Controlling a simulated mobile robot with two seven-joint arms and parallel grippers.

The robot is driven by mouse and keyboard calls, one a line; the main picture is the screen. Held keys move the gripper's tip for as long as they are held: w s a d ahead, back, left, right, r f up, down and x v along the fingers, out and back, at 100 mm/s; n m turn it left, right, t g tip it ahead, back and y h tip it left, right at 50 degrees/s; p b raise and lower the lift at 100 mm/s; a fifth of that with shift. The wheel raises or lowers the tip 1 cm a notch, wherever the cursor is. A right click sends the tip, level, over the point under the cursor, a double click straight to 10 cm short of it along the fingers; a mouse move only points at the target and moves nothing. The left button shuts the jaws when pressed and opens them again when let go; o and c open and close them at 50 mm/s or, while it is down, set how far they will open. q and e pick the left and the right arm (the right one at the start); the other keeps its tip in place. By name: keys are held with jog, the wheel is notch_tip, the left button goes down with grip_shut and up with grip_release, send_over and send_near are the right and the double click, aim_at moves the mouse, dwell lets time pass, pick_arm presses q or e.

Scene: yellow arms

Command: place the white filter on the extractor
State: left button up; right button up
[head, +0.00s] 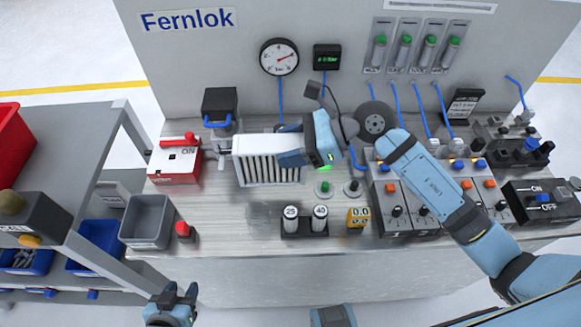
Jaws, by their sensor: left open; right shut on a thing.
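The white filter (268,171), a white-framed block with pleats, is held over the middle-left of the bench top. My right gripper (291,150) is shut on its right side. The arm reaches in from the right, and the gripper hides part of the filter. From this view I cannot tell whether the filter touches anything below. A dark round part (374,122) with a bent black arm beside it stands behind the gripper; it may be the extractor, but I cannot be sure. My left gripper (172,300) is open and empty in front of the bench, at the bottom.
A red-and-white ON switch box (175,162) stands left of the filter, with a black-topped clamp (220,105) behind. A grey bin (148,221) and red button (184,231) are front left. Weights (305,220) and control modules (395,208) crowd the front and right.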

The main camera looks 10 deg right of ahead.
notch_tip(320, 180, down, 7)
dwell(0.4)
jog(key=shift+f, duration=0.15)
jog(key=o, duration=1.1)
jog(key=shift+c, duration=0.2)
